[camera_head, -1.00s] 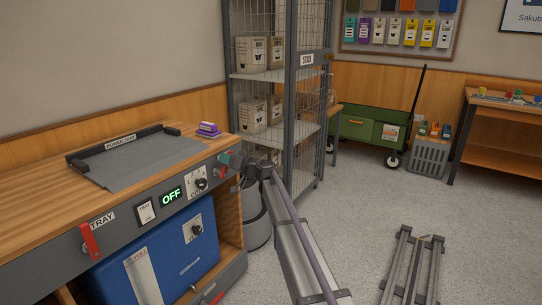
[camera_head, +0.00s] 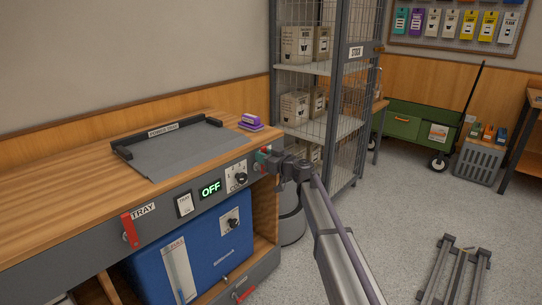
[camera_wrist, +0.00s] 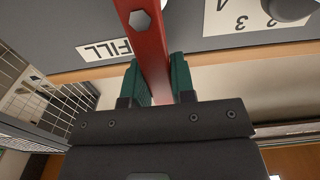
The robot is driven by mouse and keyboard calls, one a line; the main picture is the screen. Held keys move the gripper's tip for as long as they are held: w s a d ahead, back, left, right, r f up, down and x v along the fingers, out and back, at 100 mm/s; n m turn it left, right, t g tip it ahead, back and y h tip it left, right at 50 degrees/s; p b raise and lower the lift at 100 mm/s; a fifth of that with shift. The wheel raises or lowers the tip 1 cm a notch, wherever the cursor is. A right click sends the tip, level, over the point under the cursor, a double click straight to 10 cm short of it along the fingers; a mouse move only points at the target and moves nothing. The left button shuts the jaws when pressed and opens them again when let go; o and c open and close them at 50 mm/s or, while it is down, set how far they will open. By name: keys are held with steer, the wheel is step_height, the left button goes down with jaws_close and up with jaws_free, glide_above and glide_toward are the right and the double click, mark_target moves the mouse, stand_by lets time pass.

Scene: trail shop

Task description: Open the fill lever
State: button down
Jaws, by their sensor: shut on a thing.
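The red fill lever (camera_wrist: 150,50) runs down between the two green fingers of my gripper (camera_wrist: 156,75) in the wrist view, with a FILL label (camera_wrist: 104,49) beside it on the grey panel. My gripper is shut on the lever. In the head view my gripper (camera_head: 264,158) is at the right end of the bench's front panel, and it mostly hides the fill lever there.
A red TRAY lever (camera_head: 129,229) hangs at the panel's left end. An OFF display (camera_head: 211,188) and a numbered dial (camera_head: 240,178) sit between. A blue box (camera_head: 205,250) stands below. A wire stock cage (camera_head: 350,130) rises close behind my arm.

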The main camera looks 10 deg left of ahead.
steer(key=shift+s, duration=0.1)
steer(key=c, duration=1)
jaws_free()
steer(key=shift+o, duration=0.2)
steer(key=v, duration=1)
steer(key=shift+d, duration=0.35)
steer(key=shift+s, duration=0.15)
